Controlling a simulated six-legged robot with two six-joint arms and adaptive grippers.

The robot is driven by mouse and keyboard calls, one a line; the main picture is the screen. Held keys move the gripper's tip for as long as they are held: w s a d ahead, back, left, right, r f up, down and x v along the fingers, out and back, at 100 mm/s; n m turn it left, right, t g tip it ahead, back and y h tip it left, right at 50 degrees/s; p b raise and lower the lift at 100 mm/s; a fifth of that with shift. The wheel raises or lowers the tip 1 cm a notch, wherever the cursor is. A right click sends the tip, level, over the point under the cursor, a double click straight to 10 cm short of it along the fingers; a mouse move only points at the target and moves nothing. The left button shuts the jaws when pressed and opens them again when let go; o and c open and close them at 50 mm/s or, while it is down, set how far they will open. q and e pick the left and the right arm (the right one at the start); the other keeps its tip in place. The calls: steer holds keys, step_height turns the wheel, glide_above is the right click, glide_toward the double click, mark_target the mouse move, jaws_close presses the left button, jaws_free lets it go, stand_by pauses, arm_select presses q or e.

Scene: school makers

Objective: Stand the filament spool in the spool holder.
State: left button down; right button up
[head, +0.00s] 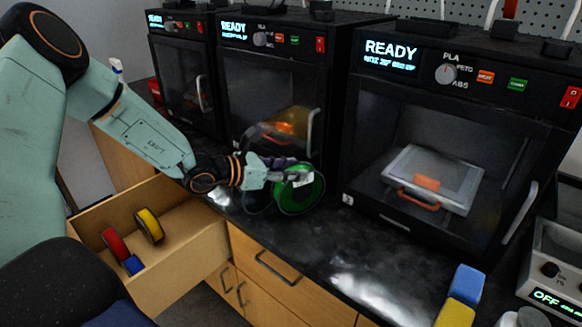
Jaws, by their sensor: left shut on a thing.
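My left gripper (298,178) reaches in from the left and is shut on a green filament spool (313,197). The spool is upright, its round face towards me, over the dark counter in front of the middle printer. The jaws cover its upper left part. I cannot tell whether its lower rim touches the counter. A dark curved shape shows just left of the spool, partly behind the gripper; I cannot tell whether it is the spool holder. My right gripper is not in view.
Printers line the back, including a large one (397,222) at right.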

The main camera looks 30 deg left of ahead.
arm_select(q)
steer(key=shift+w+a+f, duration=0.15)
steer(key=shift+w+f, duration=0.15)
steer(key=shift+w, duration=0.1)
steer(key=c, duration=1.2)
jaws_free()
steer(key=shift+f, duration=0.1)
steer(key=o, duration=0.5)
steer(key=shift+s+r, duration=0.35)
steer(key=shift+s, duration=0.15)
steer(key=shift+c, duration=0.2)
steer(key=shift+w+f, duration=0.25)
steer(key=shift+w, duration=0.1)
steer(key=shift+s+a+r+p, duration=0.2)
steer(key=shift+s+r+p, duration=0.15)
steer(key=shift+s, duration=0.2)
steer(key=shift+s+a+r+p, duration=0.2)
steer(key=shift+s+r+p, duration=0.1)
steer(key=shift+s, duration=0.2)
steer(key=shift+s+a+r, duration=0.1)
steer(key=shift+s+a, duration=0.1)
steer(key=shift+s, duration=0.15)
steer(key=shift+p+v, duration=1.05)
steer(key=shift+p, duration=0.2)
steer(key=p+v, duration=0.6)
steer(key=p, duration=0.2)
steer(key=shift+s, duration=0.4)
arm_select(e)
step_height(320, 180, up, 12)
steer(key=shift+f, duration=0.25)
